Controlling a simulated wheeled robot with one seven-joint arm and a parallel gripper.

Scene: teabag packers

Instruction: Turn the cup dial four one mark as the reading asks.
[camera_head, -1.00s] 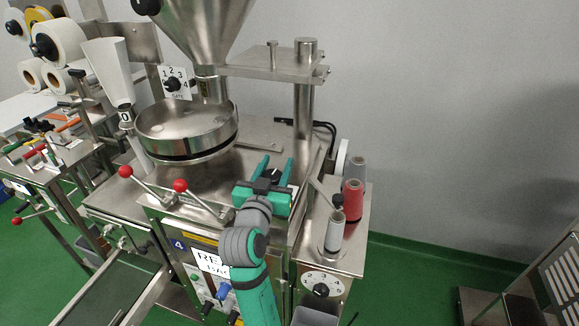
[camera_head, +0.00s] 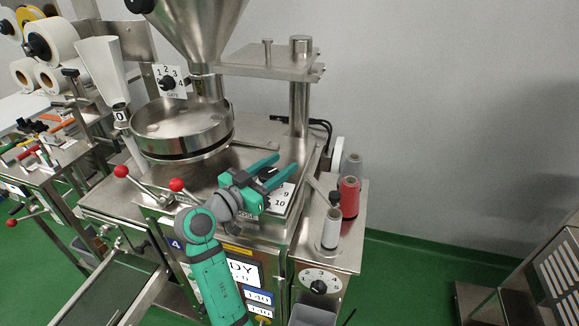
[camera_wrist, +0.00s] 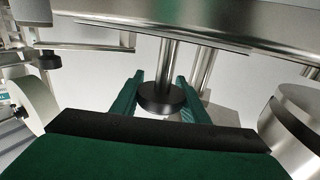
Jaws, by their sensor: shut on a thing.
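The cup dial is a black knob (camera_head: 267,174) on a white numbered plate (camera_head: 281,199) on the machine top, where 9 and 10 show. My gripper (camera_head: 272,170) lies low over the plate, its green fingers shut on the knob from both sides. In the wrist view a round black knob (camera_wrist: 161,99) on a steel post sits between the fingers (camera_wrist: 158,98). My gripper covers the plate's other numbers, and I cannot tell which mark the knob points to. A screen (camera_head: 246,272) on the machine front ends in "DY"; my arm covers its left part.
Two red-knobbed levers (camera_head: 176,185) stand left of my gripper. The round steel pan (camera_head: 182,128) and hopper (camera_head: 196,30) rise behind it. Thread spools (camera_head: 349,196) stand at the right. A gate dial (camera_head: 168,83) and a lower front dial (camera_head: 319,286) are also in view.

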